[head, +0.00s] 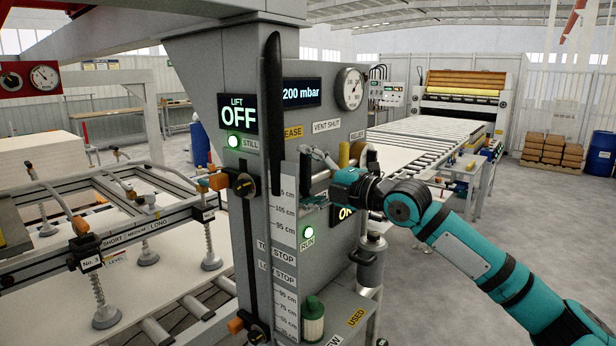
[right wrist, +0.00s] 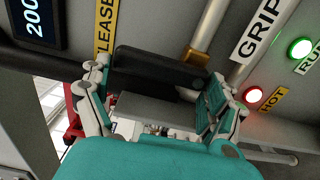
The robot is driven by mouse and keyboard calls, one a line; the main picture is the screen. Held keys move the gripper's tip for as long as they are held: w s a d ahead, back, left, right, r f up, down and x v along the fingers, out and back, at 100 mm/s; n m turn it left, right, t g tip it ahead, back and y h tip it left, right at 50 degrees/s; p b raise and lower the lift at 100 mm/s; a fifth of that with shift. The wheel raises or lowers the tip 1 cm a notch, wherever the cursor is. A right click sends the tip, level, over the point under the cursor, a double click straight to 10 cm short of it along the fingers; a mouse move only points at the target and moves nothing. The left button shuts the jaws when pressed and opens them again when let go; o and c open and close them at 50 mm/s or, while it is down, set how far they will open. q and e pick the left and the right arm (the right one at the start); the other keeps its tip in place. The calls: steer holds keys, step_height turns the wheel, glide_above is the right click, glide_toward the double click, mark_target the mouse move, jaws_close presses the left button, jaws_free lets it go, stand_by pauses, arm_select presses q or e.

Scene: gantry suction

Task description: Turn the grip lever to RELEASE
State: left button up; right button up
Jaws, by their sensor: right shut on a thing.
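The grip lever's black handle (right wrist: 155,66) lies between the fingers of my right gripper (right wrist: 155,82) in the right wrist view. Its left end is close to the yellow label ending in LEASE (right wrist: 106,28). A white GRIP label (right wrist: 262,30) is to the right, beyond the brass fitting (right wrist: 196,57). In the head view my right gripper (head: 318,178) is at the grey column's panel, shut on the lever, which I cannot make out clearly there. Part of the yellow label (head: 293,132) shows above it. My left gripper is not in view.
The grey column (head: 205,75) carries a 200 mbar display (head: 301,92), a dial gauge (head: 350,88) and a long black handle (head: 272,95). A frame with suction cups (head: 107,316) is at left. A roller conveyor (head: 430,130) runs behind my right arm.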

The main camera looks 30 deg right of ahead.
steer(key=o, duration=1.4)
steer(key=shift+a, duration=0.1)
steer(key=v, duration=1.2)
steer(key=shift+a+f, duration=0.1)
